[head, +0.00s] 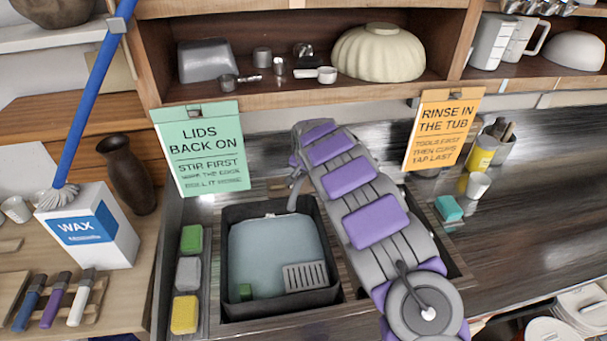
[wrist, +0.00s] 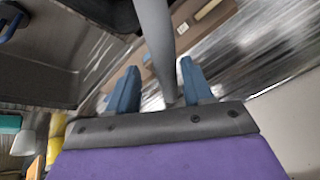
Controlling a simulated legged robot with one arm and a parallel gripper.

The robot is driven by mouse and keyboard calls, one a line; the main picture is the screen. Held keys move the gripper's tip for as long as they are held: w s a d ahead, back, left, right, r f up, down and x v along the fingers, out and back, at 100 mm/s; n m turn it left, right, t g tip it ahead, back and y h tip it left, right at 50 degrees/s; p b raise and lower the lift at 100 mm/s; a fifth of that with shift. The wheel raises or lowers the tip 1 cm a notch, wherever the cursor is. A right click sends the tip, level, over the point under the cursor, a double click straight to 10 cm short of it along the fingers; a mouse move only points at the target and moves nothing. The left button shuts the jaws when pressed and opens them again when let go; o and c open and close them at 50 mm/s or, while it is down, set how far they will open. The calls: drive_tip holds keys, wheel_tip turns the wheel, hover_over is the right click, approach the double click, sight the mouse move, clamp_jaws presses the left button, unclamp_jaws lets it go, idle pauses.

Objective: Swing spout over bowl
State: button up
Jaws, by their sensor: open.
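A black square bowl (head: 280,307) with pale water in it sits in the sink in the head view. A grey spout (head: 297,190) shows at its back edge, beside my arm. In the wrist view the grey curved spout (wrist: 155,40) comes down from the top between the two blue fingers of my gripper (wrist: 159,66). The fingers are apart, one on each side of it; I cannot tell whether either touches it. In the head view my arm reaches to the back of the sink, and the fingertips are hidden behind it.
Two signs, green (head: 203,150) and orange (head: 442,130), hang from the shelf. The counter at right is mostly clear past the teal sponge (head: 449,208).

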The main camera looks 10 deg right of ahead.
drive_tip(key=shift+d, duration=0.3)
drive_tip(key=shift+c, duration=0.6)
drive_tip(key=shift+a, duration=0.85)
drive_tip(key=c, duration=0.4)
drive_tip(key=shift+a, duration=0.2)
drive_tip(key=c, duration=0.3)
drive_tip(key=shift+d+r, duration=0.1)
drive_tip(key=shift+d, duration=0.4)
clamp_jaws()
